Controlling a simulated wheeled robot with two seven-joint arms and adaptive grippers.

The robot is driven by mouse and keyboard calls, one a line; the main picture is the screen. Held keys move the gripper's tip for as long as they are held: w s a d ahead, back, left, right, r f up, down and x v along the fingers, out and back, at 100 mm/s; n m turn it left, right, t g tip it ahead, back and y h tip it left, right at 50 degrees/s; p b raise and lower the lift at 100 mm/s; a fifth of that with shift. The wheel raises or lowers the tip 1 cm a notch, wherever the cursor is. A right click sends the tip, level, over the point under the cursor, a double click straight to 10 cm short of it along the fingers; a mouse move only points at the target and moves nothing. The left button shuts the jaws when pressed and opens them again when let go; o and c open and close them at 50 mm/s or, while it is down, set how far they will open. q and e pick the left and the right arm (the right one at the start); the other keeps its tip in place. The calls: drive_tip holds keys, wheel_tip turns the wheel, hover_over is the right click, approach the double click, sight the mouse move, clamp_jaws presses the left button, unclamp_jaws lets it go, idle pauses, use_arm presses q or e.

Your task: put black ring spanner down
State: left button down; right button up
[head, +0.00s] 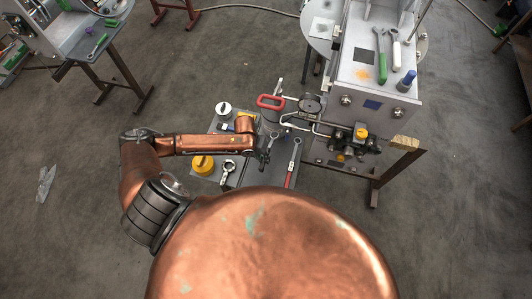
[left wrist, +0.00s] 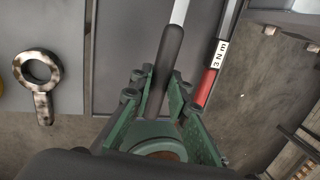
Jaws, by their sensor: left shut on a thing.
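The black ring spanner (left wrist: 168,58) shows in the left wrist view as a black handle with a silver shaft running up out of the picture. Its ring end is not seen there. My left gripper (left wrist: 158,88) has its green fingers on either side of the black handle and is shut on it. In the head view my left gripper (head: 263,152) is over the grey work surface (head: 263,178). The spanner is too small there to make out clearly, and I cannot tell whether it touches the surface. My right gripper is not in view.
A red-handled wrench marked 3 Nm (left wrist: 208,80) lies close right of the spanner. A worn metal eye piece (left wrist: 38,78) lies to the left. A yellow knob-like part (head: 203,164) and a white round part (head: 223,108) sit nearby. A machine (head: 372,70) stands behind, right.

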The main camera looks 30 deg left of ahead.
use_arm(q)
drive_tip(key=shift+d, duration=0.1)
drive_tip(key=shift+r, duration=0.15)
drive_tip(key=shift+s+r+p, duration=0.1)
drive_tip(key=shift+r+p, duration=0.05)
drive_tip(key=shift+p, duration=0.2)
wheel_tip(320, 180, down, 3)
drive_tip(key=shift+r+b, duration=0.1)
drive_tip(key=shift+b, duration=0.7)
drive_tip(key=shift+f+b, duration=0.45)
drive_tip(key=shift+f, duration=0.35)
drive_tip(key=shift+f+b, duration=0.7)
drive_tip(key=shift+f, duration=0.5)
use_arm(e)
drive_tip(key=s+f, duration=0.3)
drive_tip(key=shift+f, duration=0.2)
